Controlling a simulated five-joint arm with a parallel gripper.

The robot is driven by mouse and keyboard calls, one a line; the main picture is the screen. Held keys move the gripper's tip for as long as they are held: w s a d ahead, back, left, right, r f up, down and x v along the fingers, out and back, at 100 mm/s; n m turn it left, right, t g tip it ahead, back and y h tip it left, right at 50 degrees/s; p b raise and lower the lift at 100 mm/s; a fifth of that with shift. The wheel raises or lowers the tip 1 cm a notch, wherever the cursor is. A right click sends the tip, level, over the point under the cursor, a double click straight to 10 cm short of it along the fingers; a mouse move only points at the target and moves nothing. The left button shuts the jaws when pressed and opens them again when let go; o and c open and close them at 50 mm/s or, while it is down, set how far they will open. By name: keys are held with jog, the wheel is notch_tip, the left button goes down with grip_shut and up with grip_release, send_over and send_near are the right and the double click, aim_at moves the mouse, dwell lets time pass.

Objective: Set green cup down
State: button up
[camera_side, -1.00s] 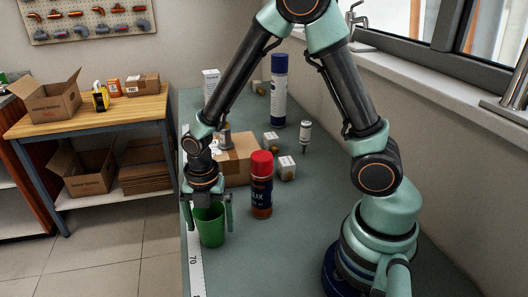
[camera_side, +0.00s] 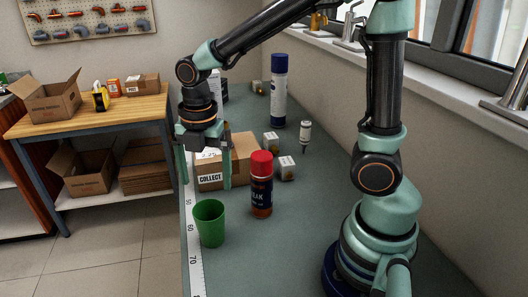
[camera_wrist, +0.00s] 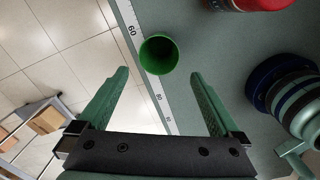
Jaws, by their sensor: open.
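The green cup (camera_side: 209,226) stands upright on the bench near its left edge, beside the measuring strip. In the wrist view the cup (camera_wrist: 158,54) shows from above, with its open mouth facing up, and it looks empty. My gripper (camera_side: 204,185) is open and empty, raised above the cup and apart from it. In the wrist view its two fingers (camera_wrist: 158,75) are spread wide, with the cup beyond their tips.
A red-capped can (camera_side: 261,185) stands right of the cup. A cardboard box (camera_side: 240,160) labelled COLLECT lies behind my gripper. Small white boxes (camera_side: 287,168) and a tall blue-and-white can (camera_side: 279,92) stand farther back. The measuring strip (camera_side: 193,255) runs along the bench's left edge.

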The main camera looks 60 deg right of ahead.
jog(key=s+d+r+m+t, duration=0.2)
jog(key=d+r+m, duration=0.1)
jog(key=m, duration=0.8)
jog(key=s+d+r+m+t, duration=0.3)
jog(key=r+m, duration=0.2)
jog(key=m, duration=0.6)
jog(key=shift+s+r, duration=0.15)
jog(key=shift+s, duration=0.2)
jog(key=shift+d, duration=0.1)
